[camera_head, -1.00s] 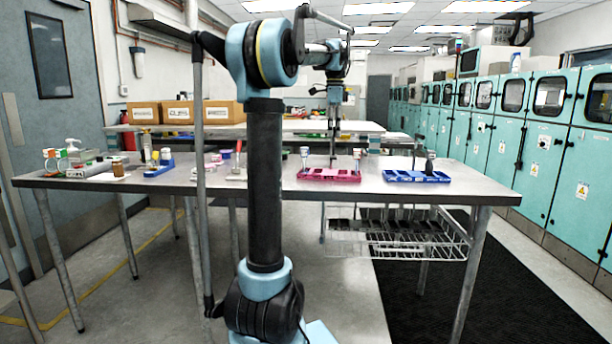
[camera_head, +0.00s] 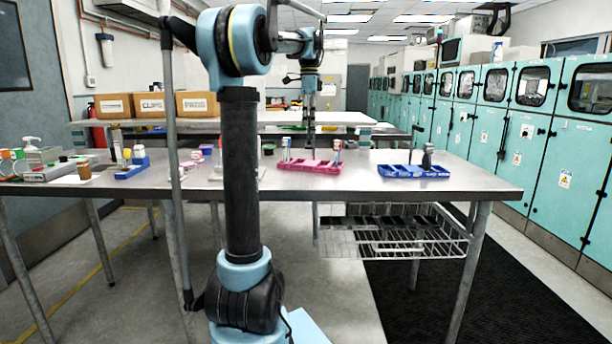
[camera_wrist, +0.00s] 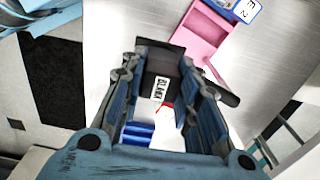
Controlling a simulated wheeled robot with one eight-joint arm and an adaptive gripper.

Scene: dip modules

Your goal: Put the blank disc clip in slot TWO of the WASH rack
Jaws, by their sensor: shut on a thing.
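My gripper (camera_wrist: 163,66) is shut on the black blank disc clip (camera_wrist: 164,62), whose white label reads "BLANK" in the wrist view. In the head view my gripper (camera_head: 311,146) points down over the pink rack (camera_head: 322,168); the clip is too small to tell there. The pink rack also shows in the wrist view (camera_wrist: 204,33), beyond the fingers at the upper right. A blue rack (camera_head: 412,172) stands to its right on the table; a blue piece (camera_wrist: 138,133) shows between the finger bases in the wrist view. I cannot read which rack is WASH, nor its slot numbers.
A dark upright piece (camera_head: 428,157) stands at the blue rack. Small bottles (camera_head: 287,149) stand by the pink rack. Bottles and small holders crowd the table's left side. The table (camera_head: 470,183) is bare between the racks and at its right end.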

